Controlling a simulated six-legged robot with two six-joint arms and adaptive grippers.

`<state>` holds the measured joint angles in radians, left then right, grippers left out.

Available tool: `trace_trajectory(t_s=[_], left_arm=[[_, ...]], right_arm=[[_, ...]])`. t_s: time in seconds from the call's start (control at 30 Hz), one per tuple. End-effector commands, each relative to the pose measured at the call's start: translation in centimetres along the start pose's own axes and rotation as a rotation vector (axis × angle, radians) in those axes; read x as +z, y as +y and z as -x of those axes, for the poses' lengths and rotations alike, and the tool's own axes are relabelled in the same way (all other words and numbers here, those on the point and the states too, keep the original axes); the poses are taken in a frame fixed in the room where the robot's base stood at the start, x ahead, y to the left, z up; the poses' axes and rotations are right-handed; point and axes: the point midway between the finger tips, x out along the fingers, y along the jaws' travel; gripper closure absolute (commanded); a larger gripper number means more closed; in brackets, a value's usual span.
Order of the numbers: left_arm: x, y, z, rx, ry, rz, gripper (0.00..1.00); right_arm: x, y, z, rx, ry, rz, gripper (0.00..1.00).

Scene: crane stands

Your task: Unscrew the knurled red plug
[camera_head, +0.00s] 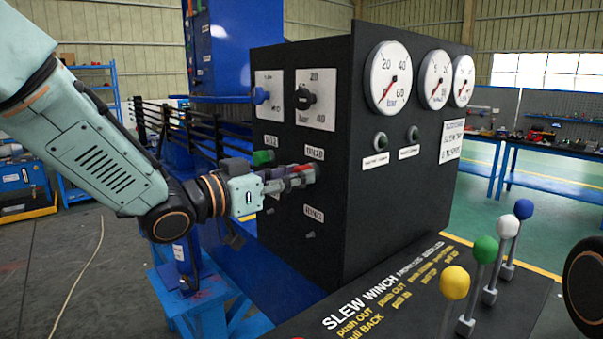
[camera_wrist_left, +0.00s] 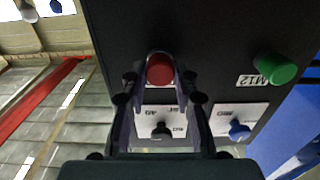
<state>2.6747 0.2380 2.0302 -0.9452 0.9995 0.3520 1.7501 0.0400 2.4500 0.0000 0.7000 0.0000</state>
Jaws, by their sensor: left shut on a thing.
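The red plug (camera_head: 303,168) sits on the side face of the black control box (camera_head: 330,215), below the knobs. It also shows in the left wrist view (camera_wrist_left: 160,69), round end toward the camera, between the two fingers. My left gripper (camera_head: 300,176) reaches in from the left and is shut on the red plug, one finger on either side. The fingers hide most of the plug's side in the head view, so its knurling and thread cannot be seen. My right gripper is not in view.
A green plug (camera_head: 262,157) sits left of the red one, close to my gripper. Black (camera_head: 305,98) and blue (camera_head: 261,95) knobs are above. Levers with yellow (camera_head: 454,283), green, white and blue balls stand at the lower right.

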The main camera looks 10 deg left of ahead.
Motion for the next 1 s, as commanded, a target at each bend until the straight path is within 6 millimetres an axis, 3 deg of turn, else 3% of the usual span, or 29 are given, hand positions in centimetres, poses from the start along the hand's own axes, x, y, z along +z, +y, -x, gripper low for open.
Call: trace_trajectory(t_s=[0.37,0.8,1.0], left_arm=[[0.2,0.1,0.2,0.001,-0.007,0.011,1.00],[0.1,0.1,0.2,-0.001,-0.014,0.329,1.00],[0.3,0.1,0.2,0.000,-0.014,0.447,1.00]], right_arm=[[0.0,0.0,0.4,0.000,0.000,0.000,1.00],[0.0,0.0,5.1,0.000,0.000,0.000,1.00],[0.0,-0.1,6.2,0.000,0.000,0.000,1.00]])
